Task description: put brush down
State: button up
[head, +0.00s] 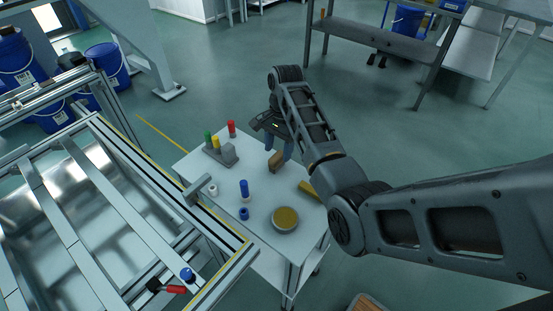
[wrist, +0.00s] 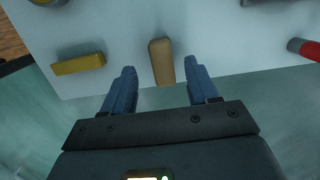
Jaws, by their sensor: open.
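The brush (head: 277,160) appears as a tan, wooden-looking piece at the right-hand far part of the small white table (head: 262,262). In the wrist view the brush (wrist: 161,60) lies or stands between my two blue fingertips, with gaps on both sides. My gripper (head: 279,148) is open above the table edge and appears apart from the brush. The gripper (wrist: 160,75) also shows in the wrist view with its fingers spread. Whether bristles are present is hidden or too small to tell.
A yellow block (head: 309,188) and a round dish with a yellow-brown top (head: 286,218) are nearby. A grey holder (head: 224,154) with coloured cylinders, a blue cylinder (head: 244,188) and a blue ring (head: 244,213) share the table. A metal-framed panel fixture (head: 140,220) borders the left.

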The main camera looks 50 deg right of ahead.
aim_at(279, 154)
jog(key=r, duration=0.6)
jog(key=shift+w+d+r, duration=0.1)
jog(key=shift+w+d, duration=0.05)
jog(key=shift+d, duration=0.2)
